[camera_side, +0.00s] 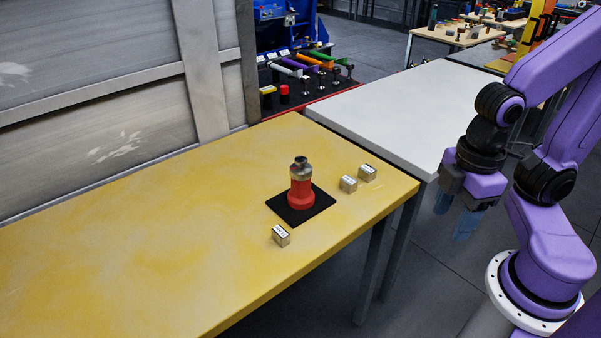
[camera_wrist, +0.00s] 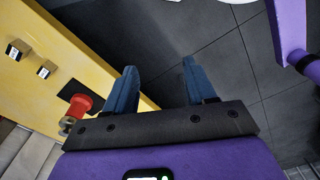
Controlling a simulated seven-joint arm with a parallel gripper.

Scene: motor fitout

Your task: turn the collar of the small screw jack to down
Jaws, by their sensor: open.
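The small screw jack (camera_side: 301,186) stands upright on a black square base plate (camera_side: 322,202) on the yellow table. Its body is red, with a metallic collar (camera_side: 301,171) and a darker top. In the wrist view the jack (camera_wrist: 80,104) shows at the left, partly cut off by my gripper's mount. The collar's setting cannot be read. My gripper (camera_side: 454,214) is open and empty, off the table's right side and well apart from the jack. Its two blue fingers (camera_wrist: 158,82) point away over the floor in the wrist view.
Small labelled metal blocks stand around the jack: one in front (camera_side: 281,236), and two to the right (camera_side: 348,184) and (camera_side: 367,173). A white table (camera_side: 400,115) adjoins behind. The yellow table's left part (camera_side: 120,260) is clear. A panelled wall (camera_side: 100,100) runs along the back.

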